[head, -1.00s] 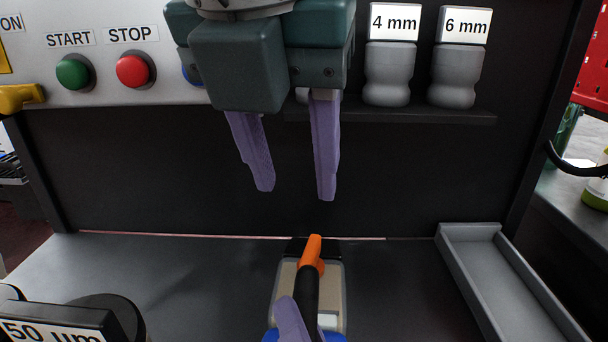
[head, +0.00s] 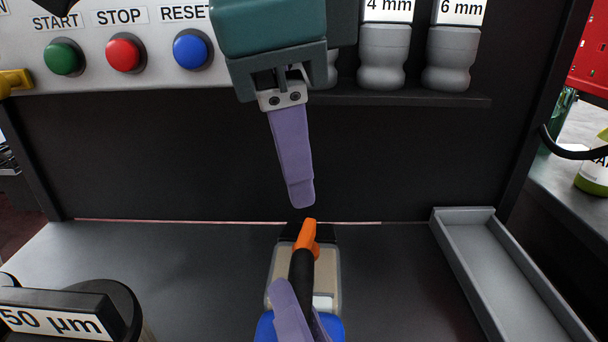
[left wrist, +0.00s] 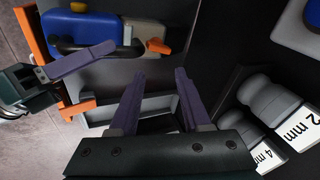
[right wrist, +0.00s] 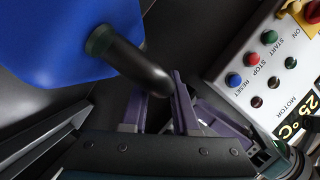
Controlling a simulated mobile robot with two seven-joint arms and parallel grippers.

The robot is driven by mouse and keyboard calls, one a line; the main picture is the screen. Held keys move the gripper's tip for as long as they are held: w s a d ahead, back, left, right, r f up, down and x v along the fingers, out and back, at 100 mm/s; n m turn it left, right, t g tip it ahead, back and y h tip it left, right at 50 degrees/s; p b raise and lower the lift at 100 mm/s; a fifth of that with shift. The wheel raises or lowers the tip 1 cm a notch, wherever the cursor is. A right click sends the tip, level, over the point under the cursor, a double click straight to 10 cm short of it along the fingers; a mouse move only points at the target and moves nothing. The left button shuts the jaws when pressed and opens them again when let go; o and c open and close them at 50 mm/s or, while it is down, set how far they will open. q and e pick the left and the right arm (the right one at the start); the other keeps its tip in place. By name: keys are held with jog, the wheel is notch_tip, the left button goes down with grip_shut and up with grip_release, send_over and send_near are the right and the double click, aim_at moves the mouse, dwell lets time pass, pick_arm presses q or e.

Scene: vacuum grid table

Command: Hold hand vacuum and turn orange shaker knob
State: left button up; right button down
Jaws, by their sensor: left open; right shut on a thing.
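The hand vacuum has a blue body (head: 265,328), a clear beige-filled canister (head: 281,270) and a curved black handle (head: 302,268). Its orange shaker knob (head: 307,235) is at the far end; it also shows in the left wrist view (left wrist: 158,46). My right gripper (head: 294,300) is shut on the black handle, which fills the right wrist view's centre (right wrist: 135,65). My left gripper (head: 302,200) hangs fingers down just above and beyond the knob, seen edge-on. In the left wrist view its fingers (left wrist: 155,85) are apart and empty, not touching the knob.
A dark upright panel stands behind, with start (head: 64,57), stop (head: 126,55) and reset (head: 193,49) buttons. A shelf (head: 400,97) holds grey jars. A grey tray (head: 510,275) lies at right, a labelled black sieve (head: 60,315) at lower left.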

aim_at(302, 235)
pick_arm(q)
jog(key=n, duration=0.5)
jog(key=shift+s+f+n, duration=0.1)
jog(key=shift+f+n, duration=0.05)
jog(key=shift+n, duration=0.25)
jog(key=w+f+n, duration=0.1)
jog(key=f+n, duration=0.1)
jog(key=f, duration=0.1)
jog(key=w+f+n, duration=0.2)
jog(key=f, duration=0.2)
jog(key=w+f+n, duration=0.1)
jog(key=f+n, duration=0.2)
jog(key=f, duration=0.1)
jog(key=shift+w+d+f, duration=0.1)
jog(key=shift+w+d, duration=0.1)
jog(key=shift+d, duration=0.15)
jog(key=shift+c, duration=0.3)
grip_shut()
